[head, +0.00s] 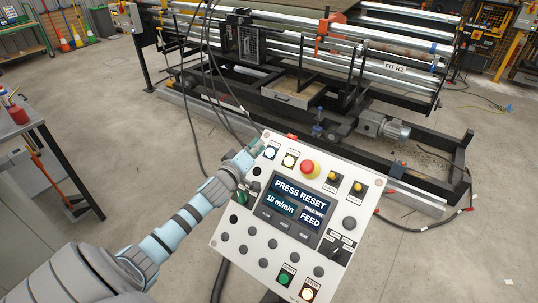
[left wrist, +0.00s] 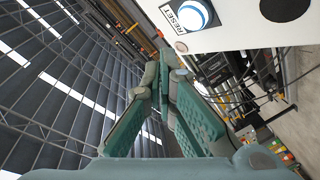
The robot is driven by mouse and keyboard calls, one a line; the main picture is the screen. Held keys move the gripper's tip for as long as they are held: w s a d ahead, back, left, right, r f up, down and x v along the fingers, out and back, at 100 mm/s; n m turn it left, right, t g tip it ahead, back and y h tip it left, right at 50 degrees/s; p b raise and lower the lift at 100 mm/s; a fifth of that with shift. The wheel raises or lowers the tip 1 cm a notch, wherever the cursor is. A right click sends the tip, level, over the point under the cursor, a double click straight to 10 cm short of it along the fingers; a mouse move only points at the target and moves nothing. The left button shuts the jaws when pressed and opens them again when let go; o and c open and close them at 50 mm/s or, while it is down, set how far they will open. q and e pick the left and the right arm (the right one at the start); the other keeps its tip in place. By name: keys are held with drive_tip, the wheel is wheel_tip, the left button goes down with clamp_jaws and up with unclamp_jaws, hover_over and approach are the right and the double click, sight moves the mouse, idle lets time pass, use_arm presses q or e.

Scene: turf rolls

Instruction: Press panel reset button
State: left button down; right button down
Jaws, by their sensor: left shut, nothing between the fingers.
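The white control panel (head: 230,240) stands tilted in front of me, its screen (head: 298,204) reading "PRESS RESET", "10 m/min" and "FEED". In the left wrist view the round pale-blue reset button (left wrist: 194,14) sits at the top, beside its black RESET label. A pale round button (head: 270,152) at the panel's top left in the head view seems to be the same one; its label is too small to read. My left gripper (head: 254,148) is by the panel's upper left edge, close to that button. Its teal fingers (left wrist: 164,72) are shut and empty, apart from the button.
A red emergency stop (head: 309,168) and several other buttons and selectors crowd the panel. Cables (head: 207,75) hang behind it. The long roller machine (head: 300,60) stands beyond. A table (head: 25,125) is at the left. Bare concrete floor lies between.

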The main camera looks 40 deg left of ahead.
sight(270, 152)
use_arm(q)
drive_tip(key=shift+w+f+b, duration=0.35)
drive_tip(key=shift+w+f, duration=0.6)
drive_tip(key=shift+f, duration=0.1)
idle(0.7)
drive_tip(key=shift+w+f, duration=0.25)
drive_tip(key=shift+f, duration=0.05)
drive_tip(key=shift+w+f, duration=0.25)
drive_tip(key=shift+f, duration=0.1)
idle(0.7)
drive_tip(key=shift+s+r+p, duration=0.3)
drive_tip(key=shift+s+r, duration=0.15)
drive_tip(key=shift+r, duration=0.2)
drive_tip(key=shift+s, duration=0.1)
